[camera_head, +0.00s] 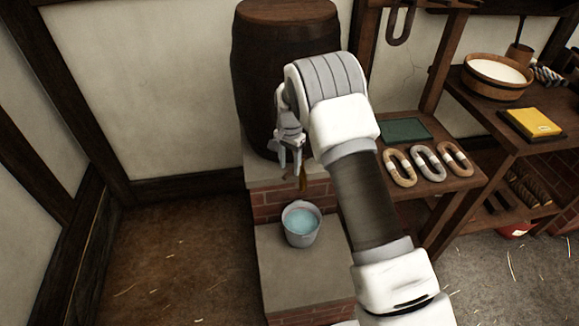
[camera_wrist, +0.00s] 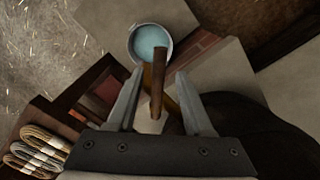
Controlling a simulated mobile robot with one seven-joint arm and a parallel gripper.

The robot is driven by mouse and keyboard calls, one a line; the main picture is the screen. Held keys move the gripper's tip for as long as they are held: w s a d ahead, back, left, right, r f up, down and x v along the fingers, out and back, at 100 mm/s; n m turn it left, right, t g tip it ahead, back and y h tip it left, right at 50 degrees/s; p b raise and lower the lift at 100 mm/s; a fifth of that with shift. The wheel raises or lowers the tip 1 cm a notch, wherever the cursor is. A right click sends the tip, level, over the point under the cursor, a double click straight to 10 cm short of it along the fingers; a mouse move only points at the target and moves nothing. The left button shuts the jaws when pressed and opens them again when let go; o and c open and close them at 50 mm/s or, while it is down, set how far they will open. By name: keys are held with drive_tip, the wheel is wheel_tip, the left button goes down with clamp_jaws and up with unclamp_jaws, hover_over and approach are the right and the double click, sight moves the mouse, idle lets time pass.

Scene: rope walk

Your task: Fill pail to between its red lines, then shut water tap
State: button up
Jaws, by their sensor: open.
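The pail (camera_head: 301,226) is a pale grey bucket standing upright on the lower stone step, with blue water in it. It also shows at the top of the wrist view (camera_wrist: 150,43). I cannot make out its red lines or compare the water level with them. The water tap (camera_head: 302,180) is a small brownish fitting low on the dark barrel (camera_head: 275,75), above the pail. In the wrist view the tap's wooden handle (camera_wrist: 158,85) lies between my fingers. My gripper (camera_head: 289,170) is open beside the tap, pointing down. I cannot tell whether water is running.
A low shelf (camera_head: 440,182) at the right holds a green slate and several rope coils (camera_head: 428,162). Beyond it, a bench bears a wooden bowl (camera_head: 497,76) and a yellow book (camera_head: 532,122).

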wheel_tip(320, 180, up, 16)
drive_tip(key=p, duration=0.1)
drive_tip(key=shift+p, duration=0.3)
drive_tip(key=shift+r, duration=0.1)
